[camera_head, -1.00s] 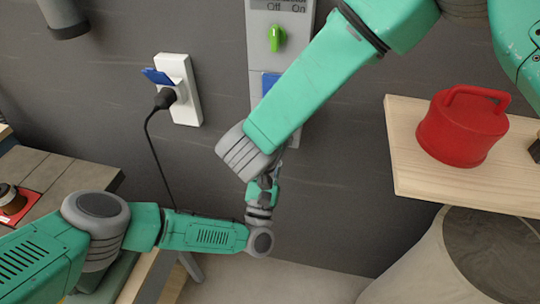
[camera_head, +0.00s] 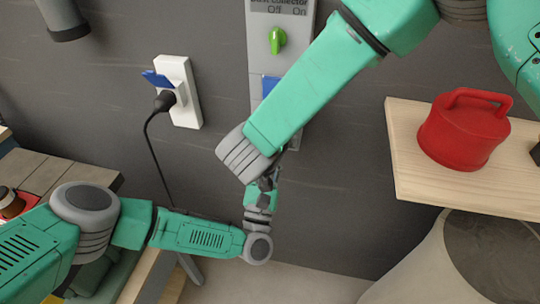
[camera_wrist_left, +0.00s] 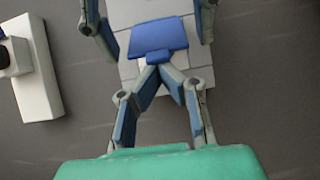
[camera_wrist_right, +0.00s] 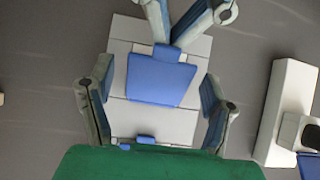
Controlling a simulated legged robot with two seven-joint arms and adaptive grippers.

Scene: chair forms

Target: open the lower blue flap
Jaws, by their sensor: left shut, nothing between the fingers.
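The lower blue flap (camera_wrist_left: 158,38) lies on a pale wall panel, its small tab pointing down in the left wrist view. It also shows in the right wrist view (camera_wrist_right: 162,82), seen upside down; my right arm hides it in the head view. My left gripper (camera_wrist_left: 162,75) is shut and empty, its fingertips close by the tab; I cannot tell whether they touch it. In the right wrist view its fingers (camera_wrist_right: 176,40) come in from the top. My right gripper (camera_wrist_right: 156,92) is open, its fingers spread on either side of the flap.
Another blue piece (camera_head: 270,85) shows higher on the grey panel, below a green knob (camera_head: 277,41). A white socket (camera_head: 188,108) with a raised blue flap and a black plug is at left. A wooden shelf (camera_head: 410,170) with a red can (camera_head: 462,138) is at right.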

